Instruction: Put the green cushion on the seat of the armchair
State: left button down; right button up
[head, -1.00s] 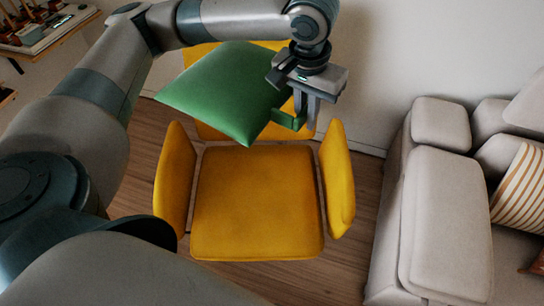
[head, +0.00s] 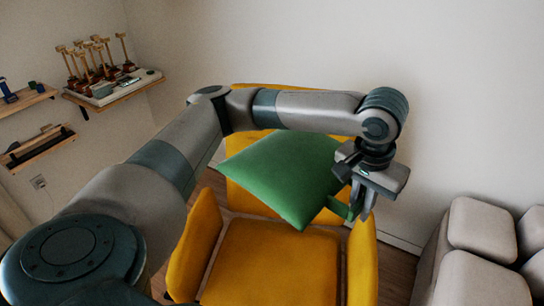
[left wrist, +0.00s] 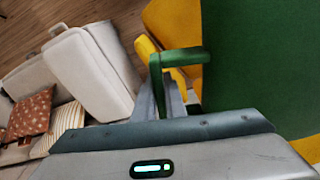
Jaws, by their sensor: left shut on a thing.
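The green cushion (head: 283,175) hangs in the air above the yellow armchair, in front of its backrest. My left gripper (head: 354,207) is shut on a green strap-like loop at the cushion's right corner. In the left wrist view the cushion (left wrist: 262,65) fills the upper right, with the loop (left wrist: 182,57) between the fingers. The armchair's seat (head: 272,262) is bare and lies below and nearer than the cushion. The cushion hides part of the backrest. My right gripper is not in view.
A light grey sofa (head: 480,230) stands at the right; the left wrist view shows striped and rust cushions (left wrist: 30,115) on it. The chair's armrests (head: 195,245) flank the seat. Wall shelves (head: 115,92) with small items are at the upper left.

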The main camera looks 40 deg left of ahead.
pick_arm(q)
jog(key=w+d+f+n+p, duration=0.1)
jog(key=w+d, duration=0.3)
jog(key=w, duration=0.3)
jog(key=w+d+f+n+p, duration=0.1)
jog(key=w+d+f, duration=0.15)
jog(key=w, duration=0.45)
jog(key=w+f+n+p, duration=0.2)
jog(key=w+f, duration=0.5)
jog(key=f, duration=0.2)
notch_tip(320, 180, down, 9)
jog(key=a+n+p, duration=0.1)
jog(key=a+n, duration=0.1)
jog(key=s+a+f+p, duration=0.1)
jog(key=s+a+f, duration=0.1)
jog(key=s+f, duration=0.8)
jog(key=s+a+f+p, duration=0.1)
jog(key=s+f, duration=0.9)
jog(key=f, duration=0.6)
jog(key=shift+s+a+f+n+y+p, duration=0.15)
jog(key=shift+a+f+n+y+p, duration=0.15)
jog(key=shift+a+y+p, duration=0.1)
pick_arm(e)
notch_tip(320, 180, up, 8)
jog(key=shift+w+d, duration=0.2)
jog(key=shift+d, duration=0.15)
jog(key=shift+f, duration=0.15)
